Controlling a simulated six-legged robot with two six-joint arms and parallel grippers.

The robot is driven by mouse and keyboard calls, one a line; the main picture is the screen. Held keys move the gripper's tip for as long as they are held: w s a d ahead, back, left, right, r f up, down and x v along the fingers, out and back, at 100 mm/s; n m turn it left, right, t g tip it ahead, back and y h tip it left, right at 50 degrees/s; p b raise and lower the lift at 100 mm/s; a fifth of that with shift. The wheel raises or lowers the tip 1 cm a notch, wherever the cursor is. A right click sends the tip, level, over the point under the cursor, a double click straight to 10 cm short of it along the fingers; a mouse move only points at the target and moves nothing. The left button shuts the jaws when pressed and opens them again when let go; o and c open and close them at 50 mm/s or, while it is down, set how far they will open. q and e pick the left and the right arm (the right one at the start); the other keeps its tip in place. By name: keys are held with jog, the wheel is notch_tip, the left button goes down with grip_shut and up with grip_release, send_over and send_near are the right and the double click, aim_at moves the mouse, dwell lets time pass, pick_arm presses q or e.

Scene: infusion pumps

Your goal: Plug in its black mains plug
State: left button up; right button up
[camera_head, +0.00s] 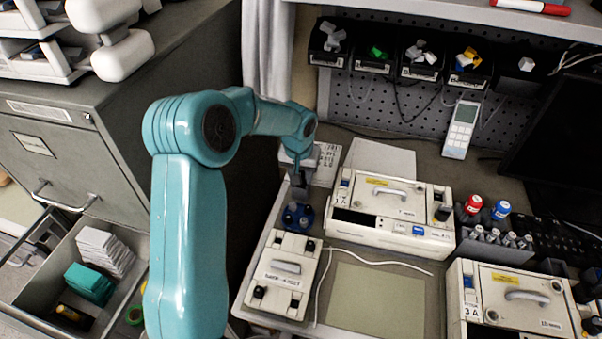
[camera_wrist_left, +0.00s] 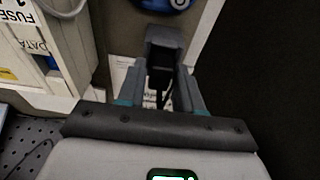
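My left arm reaches in from below in the head view, and its gripper (camera_head: 298,180) points down at the back left of the bench. In the left wrist view, my left gripper (camera_wrist_left: 163,82) has its fingers close around a dark block, which looks like the black plug (camera_wrist_left: 163,45), with a thin dark cord between the fingers. A round blue socket-like piece (camera_head: 298,216) lies just below the gripper. Its edge shows at the top of the left wrist view (camera_wrist_left: 172,4), apart from the dark block. Whether the plug touches it is hidden in the head view. My right gripper is not in view.
Cream equipment cases stand close by: a small one (camera_head: 282,273), a long one (camera_head: 391,211) and another at right (camera_head: 512,301). A white cable (camera_head: 375,263) lies beside a bare greenish mat (camera_head: 376,301). An open drawer (camera_head: 48,262) is at left.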

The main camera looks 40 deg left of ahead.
pick_arm(q)
grip_shut()
jog(key=shift+a+r, duration=0.1)
jog(key=shift+r, duration=0.1)
jog(key=shift+r+p, duration=0.5)
jog(key=shift+r, duration=0.15)
notch_tip(320, 180, up, 2)
jog(key=shift+p, duration=0.6)
jog(key=shift+r+p, duration=0.4)
jog(key=shift+r, duration=0.3)
jog(key=shift+s, duration=0.1)
jog(key=shift+f, duration=0.1)
